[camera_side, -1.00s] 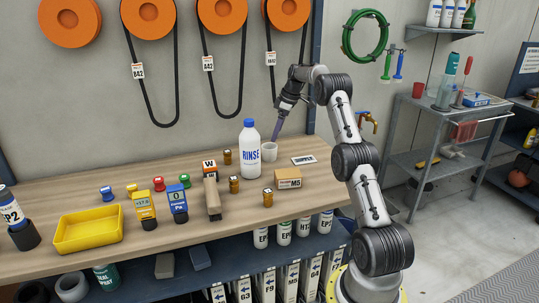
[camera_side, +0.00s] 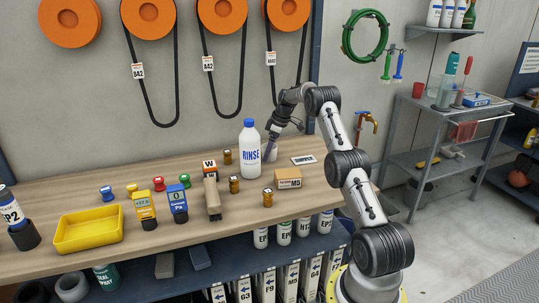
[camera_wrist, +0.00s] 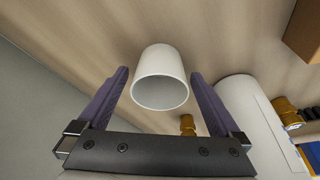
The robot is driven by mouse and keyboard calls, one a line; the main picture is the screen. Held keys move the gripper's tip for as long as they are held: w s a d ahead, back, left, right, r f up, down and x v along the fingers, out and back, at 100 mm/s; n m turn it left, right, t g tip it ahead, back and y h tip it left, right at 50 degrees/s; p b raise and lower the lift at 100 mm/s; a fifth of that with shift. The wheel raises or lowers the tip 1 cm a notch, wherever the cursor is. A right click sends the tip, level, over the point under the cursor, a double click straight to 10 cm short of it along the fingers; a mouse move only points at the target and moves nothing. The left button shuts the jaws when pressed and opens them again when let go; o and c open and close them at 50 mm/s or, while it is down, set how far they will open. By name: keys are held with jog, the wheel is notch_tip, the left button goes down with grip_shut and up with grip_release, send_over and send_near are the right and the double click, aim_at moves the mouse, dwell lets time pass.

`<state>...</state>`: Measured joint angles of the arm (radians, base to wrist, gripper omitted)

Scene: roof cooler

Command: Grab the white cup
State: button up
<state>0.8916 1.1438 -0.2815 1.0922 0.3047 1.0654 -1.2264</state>
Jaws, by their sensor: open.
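The white cup (camera_wrist: 160,78) stands on the wooden bench, and in the wrist view it lies between the fingertips of my gripper (camera_wrist: 160,82). The two purple fingers are open, one on each side of the cup, with a gap visible on both sides. In the side view my gripper (camera_side: 270,151) is low over the bench just right of the RINSE bottle (camera_side: 250,150). The cup is mostly hidden there behind the fingers.
The white RINSE bottle stands close beside the cup. A cardboard MS box (camera_side: 288,178), a flat label card (camera_side: 304,160) and small brass fittings (camera_side: 234,185) lie nearby. A yellow tray (camera_side: 88,230) is at the left. The wall is close behind.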

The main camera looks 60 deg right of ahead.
jog(key=c, duration=1.2)
jog(key=shift+c, duration=0.2)
